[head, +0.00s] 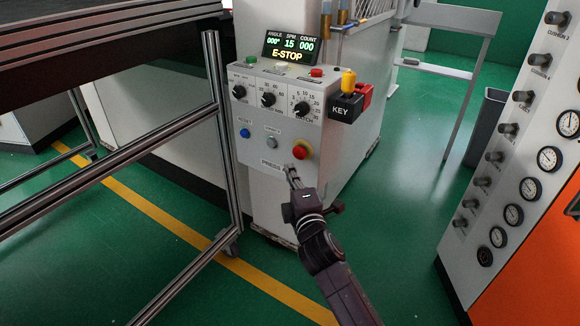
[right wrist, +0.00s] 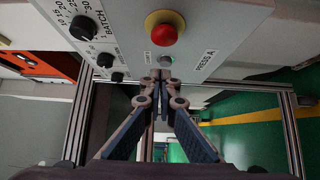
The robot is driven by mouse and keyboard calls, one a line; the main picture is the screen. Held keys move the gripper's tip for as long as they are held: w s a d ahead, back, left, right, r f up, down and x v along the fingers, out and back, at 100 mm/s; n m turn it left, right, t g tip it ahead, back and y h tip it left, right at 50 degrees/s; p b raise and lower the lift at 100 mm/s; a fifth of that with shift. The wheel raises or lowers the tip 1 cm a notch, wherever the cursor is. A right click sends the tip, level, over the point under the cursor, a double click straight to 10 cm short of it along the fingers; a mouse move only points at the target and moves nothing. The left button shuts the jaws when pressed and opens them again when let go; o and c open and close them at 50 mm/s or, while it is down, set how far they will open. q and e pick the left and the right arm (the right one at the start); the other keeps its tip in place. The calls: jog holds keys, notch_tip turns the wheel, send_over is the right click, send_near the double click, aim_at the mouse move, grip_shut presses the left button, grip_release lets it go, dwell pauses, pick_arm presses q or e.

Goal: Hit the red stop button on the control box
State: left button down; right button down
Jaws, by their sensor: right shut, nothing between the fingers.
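The control box (head: 262,120) is a light panel with knobs, small buttons and a lit display (head: 288,48) that reads "E-STOP". The red stop button (head: 300,150) sits on a yellow ring at its lower right. The button also shows in the right wrist view (right wrist: 164,35), near the top of the picture. My right gripper (head: 290,172) is shut and empty, just below the button in the head view. In the right wrist view the closed fingertips (right wrist: 160,74) are near the panel's face, apart from the red button. My left gripper is not in view.
A yellow and red key switch (head: 346,100) juts out on the box's right side. A metal frame (head: 215,130) stands at the left. A gauge panel (head: 510,160) stands at the right. Green floor (head: 405,215) lies open between.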

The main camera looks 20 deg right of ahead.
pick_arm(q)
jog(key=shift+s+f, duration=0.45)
pick_arm(e)
jog(key=s, duration=0.8)
jog(key=shift+a+f, duration=0.25)
